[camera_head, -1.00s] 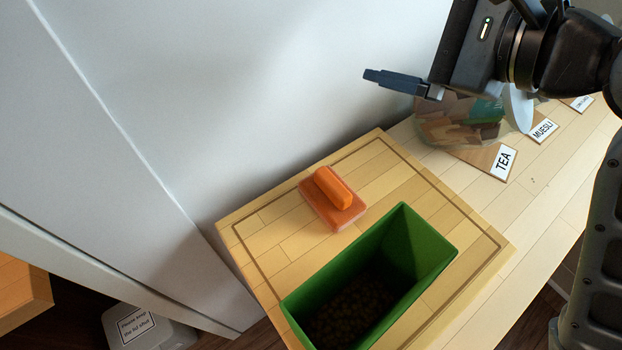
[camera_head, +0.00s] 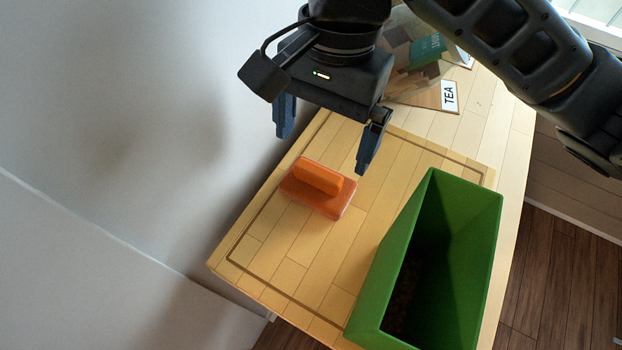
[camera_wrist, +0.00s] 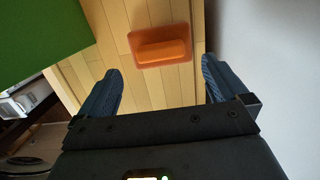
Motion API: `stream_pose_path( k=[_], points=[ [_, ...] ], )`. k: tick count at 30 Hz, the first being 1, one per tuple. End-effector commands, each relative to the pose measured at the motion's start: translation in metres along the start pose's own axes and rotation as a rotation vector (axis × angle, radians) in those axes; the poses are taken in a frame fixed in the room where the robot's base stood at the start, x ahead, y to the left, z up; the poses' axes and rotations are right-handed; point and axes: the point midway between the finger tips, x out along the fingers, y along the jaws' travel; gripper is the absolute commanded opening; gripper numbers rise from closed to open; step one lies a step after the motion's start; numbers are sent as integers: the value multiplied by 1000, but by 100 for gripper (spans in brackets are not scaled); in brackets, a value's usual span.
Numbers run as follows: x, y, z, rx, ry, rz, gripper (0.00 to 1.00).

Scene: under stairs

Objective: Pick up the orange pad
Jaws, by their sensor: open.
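The orange pad (camera_head: 318,188) lies flat on the wooden board, with a raised orange grip bar along its top. In the wrist view the orange pad (camera_wrist: 161,46) is beyond the fingertips, roughly centred between them. My gripper (camera_head: 325,152) is open and empty, above and behind the pad in the head view, its two blue fingers pointing down. In the wrist view my gripper (camera_wrist: 162,78) has its fingers spread wide on either side. The fingers are apart from the pad.
The green open bin (camera_head: 480,250) stands on the board (camera_head: 262,280) right of the pad, with dark contents. A pale wall (camera_head: 130,110) runs along the left. The board in front of the pad is bare.

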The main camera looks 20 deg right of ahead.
Motion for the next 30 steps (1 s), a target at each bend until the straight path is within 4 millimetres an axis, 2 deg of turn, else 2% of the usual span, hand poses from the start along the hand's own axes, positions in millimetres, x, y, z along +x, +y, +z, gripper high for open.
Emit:
stream_pose_path(
  k=[12, 21, 30],
  points=[
    [50, 0, 1, 1, -1, -2, 100],
    [56, -1, 1, 0, -1, -4, 100],
    [55, -1, 1, -1, -1, -4, 72]
  ],
)
